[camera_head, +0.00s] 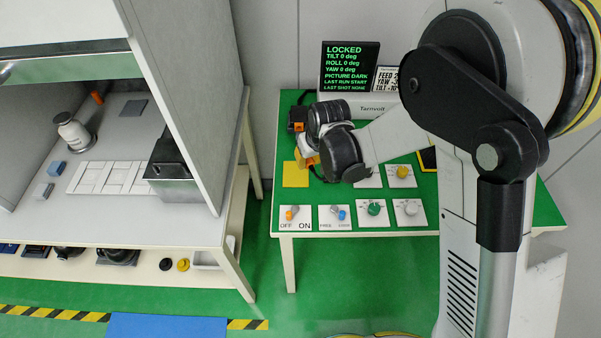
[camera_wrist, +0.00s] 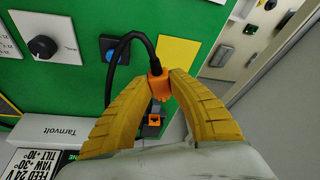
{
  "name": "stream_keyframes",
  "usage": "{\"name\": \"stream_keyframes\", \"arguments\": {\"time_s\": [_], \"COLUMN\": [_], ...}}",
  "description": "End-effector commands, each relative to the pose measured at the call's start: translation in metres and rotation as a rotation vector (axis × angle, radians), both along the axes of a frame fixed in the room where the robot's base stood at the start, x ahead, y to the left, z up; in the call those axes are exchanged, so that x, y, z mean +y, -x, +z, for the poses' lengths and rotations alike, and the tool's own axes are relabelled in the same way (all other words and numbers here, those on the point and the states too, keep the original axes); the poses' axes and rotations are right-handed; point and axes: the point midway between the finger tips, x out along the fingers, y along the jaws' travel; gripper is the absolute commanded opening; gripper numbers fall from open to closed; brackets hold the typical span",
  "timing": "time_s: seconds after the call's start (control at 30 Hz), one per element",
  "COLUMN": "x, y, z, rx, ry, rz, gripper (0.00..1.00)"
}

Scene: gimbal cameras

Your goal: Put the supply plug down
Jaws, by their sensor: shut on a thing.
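My gripper (camera_wrist: 160,85) has yellow ridged fingers, shut on the orange supply plug (camera_wrist: 159,86) in the wrist view. A black cable (camera_wrist: 128,37) rises from the plug and loops over to a blue-and-black fitting (camera_wrist: 114,49) on the green table. The plug is close to the edge of a yellow square (camera_wrist: 178,53). Whether it touches the table I cannot tell. Between my fingers, behind the plug, is a dark fitting with an orange part (camera_wrist: 153,121). In the head view my wrist hides most of the gripper; the yellow square (camera_head: 295,174) shows beside it.
The green table (camera_head: 372,247) holds several switch and knob panels (camera_head: 300,218) at the front. A black display (camera_head: 348,68) reading LOCKED and a sign (camera_head: 386,79) stand at the back. A shelf unit (camera_head: 178,100) is close on the left.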

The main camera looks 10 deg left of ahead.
Motion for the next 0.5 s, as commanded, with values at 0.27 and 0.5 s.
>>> {"name": "stream_keyframes", "arguments": {"time_s": [0.27, 0.5], "x": [0.042, 0.044], "y": [-0.012, -0.013], "z": [-0.028, -0.050], "rx": [-0.001, 0.000], "ry": [0.001, 0.000], "rz": [0.000, -0.002], "gripper": [0.00, 0.00]}}
